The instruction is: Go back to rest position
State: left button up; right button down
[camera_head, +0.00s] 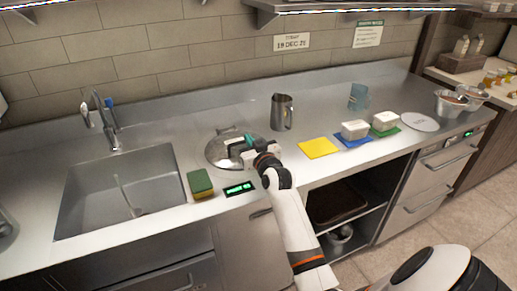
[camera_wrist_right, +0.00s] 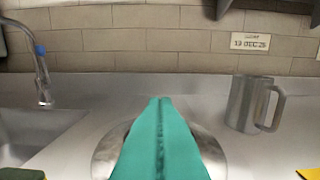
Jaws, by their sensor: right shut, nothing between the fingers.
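My right gripper (camera_head: 240,145) reaches in from the lower right in the head view and hangs over a round metal lid or dish (camera_head: 215,155) on the counter. In the right wrist view its teal fingers (camera_wrist_right: 161,105) are pressed together with nothing between them. The metal lid (camera_wrist_right: 104,150) shows behind and on both sides of the fingers, its middle hidden by them. I cannot tell whether the fingers touch it. My left gripper is not in view.
A sink (camera_head: 120,190) with a faucet lies at the left. A sponge (camera_head: 200,184) and a small display (camera_head: 239,188) sit near the front edge. A metal pitcher (camera_head: 281,112) stands behind.

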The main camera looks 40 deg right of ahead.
jog(key=shift+b+v, duration=0.3)
jog(key=shift+v, duration=2.6)
